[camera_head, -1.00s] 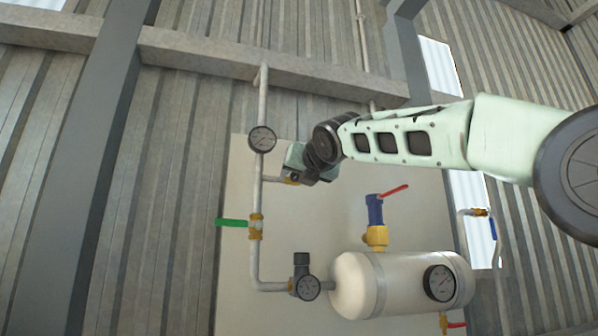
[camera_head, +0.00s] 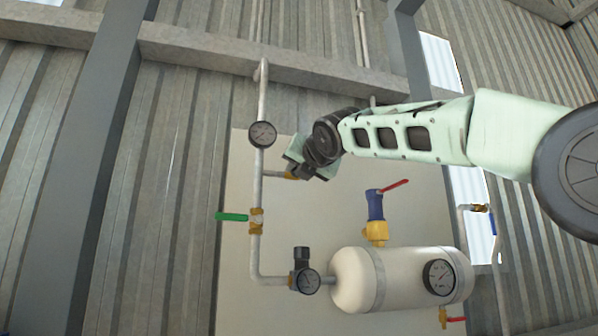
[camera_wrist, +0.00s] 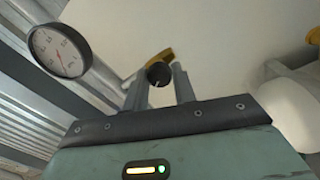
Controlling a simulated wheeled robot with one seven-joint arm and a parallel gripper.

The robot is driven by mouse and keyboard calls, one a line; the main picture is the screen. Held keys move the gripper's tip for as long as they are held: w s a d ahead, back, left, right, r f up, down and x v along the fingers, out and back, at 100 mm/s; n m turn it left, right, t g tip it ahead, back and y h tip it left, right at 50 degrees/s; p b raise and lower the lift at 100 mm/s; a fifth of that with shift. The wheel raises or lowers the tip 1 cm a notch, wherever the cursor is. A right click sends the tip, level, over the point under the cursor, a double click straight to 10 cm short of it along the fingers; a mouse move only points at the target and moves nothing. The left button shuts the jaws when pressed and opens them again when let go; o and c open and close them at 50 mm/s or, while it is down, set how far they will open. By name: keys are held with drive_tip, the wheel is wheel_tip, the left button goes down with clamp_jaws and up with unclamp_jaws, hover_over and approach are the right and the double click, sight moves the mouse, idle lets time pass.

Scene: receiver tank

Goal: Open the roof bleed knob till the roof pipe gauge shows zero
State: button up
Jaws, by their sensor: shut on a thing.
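The roof bleed knob (camera_wrist: 158,74) is a small black round knob on a brass fitting (camera_wrist: 163,56). My gripper (camera_wrist: 159,84) is shut on it, one grey finger on each side. In the head view my gripper (camera_head: 294,174) is at the end of a short side branch, where the brass fitting (camera_head: 289,176) shows and the knob is hidden. The roof pipe gauge (camera_head: 263,134) is a round white dial on the upright pipe, just above and left of my gripper. It also shows in the wrist view (camera_wrist: 60,52) with a thin red needle; I cannot read its value surely.
A green-handled valve (camera_head: 232,217) sits lower on the pipe. A blue valve with a red lever (camera_head: 375,208) stands above the tank. A grey beam (camera_head: 270,66) crosses above.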

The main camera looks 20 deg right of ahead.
drive_tip(key=m+h+b, duration=0.1)
drive_tip(key=m+b, duration=0.4)
drive_tip(key=m, duration=2)
drive_tip(key=shift+a+f, duration=0.1)
drive_tip(key=shift+m, duration=0.3)
drive_tip(key=o, duration=1)
